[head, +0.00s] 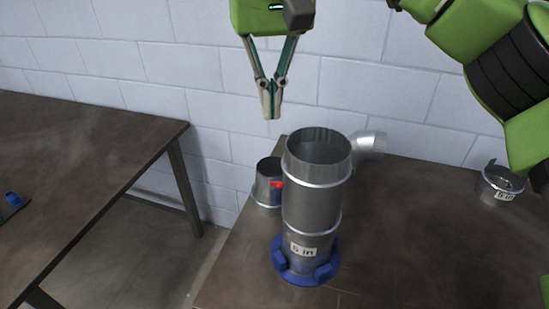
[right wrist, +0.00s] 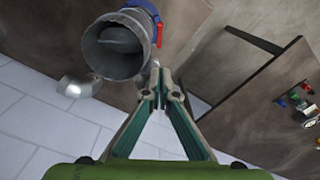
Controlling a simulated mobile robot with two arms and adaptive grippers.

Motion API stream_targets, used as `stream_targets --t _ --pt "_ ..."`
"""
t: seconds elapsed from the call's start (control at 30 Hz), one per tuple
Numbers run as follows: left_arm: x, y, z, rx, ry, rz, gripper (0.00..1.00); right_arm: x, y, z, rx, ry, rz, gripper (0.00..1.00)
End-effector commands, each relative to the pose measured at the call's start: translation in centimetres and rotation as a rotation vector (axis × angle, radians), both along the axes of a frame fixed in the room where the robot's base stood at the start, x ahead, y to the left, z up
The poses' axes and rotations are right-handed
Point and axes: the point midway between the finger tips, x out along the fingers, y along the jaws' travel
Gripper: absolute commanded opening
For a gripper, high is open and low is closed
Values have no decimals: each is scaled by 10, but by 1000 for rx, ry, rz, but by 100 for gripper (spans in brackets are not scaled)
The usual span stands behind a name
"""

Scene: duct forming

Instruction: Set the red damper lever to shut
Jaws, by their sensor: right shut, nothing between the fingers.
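A tall metal duct (head: 312,205) marked "6 in" stands upright on a blue base ring (head: 305,270), its open end up. A red lever (head: 277,185) shows at its left side, about mid-height. In the right wrist view the duct's open mouth (right wrist: 112,55) is at the top, with the red lever (right wrist: 159,34) at its right side; a grey plate shows inside, but its angle is unclear. My right gripper (head: 271,112) is shut and empty, above and left of the duct mouth, apart from the lever; its tips show in the right wrist view (right wrist: 160,100). My left gripper is out of view.
A shorter duct (head: 265,190) stands close behind the tall one on the left. A metal elbow (head: 369,144) lies behind right, and a small duct piece (head: 502,188) sits at far right. A second table (head: 90,150) is at left across a gap. The front right tabletop is clear.

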Motion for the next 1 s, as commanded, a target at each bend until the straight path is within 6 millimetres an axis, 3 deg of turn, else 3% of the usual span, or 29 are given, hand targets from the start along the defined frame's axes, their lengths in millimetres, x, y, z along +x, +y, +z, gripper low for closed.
stream_targets --t 0.17,0.37,0.53,1.0 --pt "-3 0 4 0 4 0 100 1 -1 -39 -2 4 1 0" --pt "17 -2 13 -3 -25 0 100 1 0 -80 -2 4 2 0" --pt "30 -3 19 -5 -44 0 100 -14 -4 -93 0 1 2 0" --pt "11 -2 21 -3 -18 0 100 -25 -5 -106 1 0 0 0"
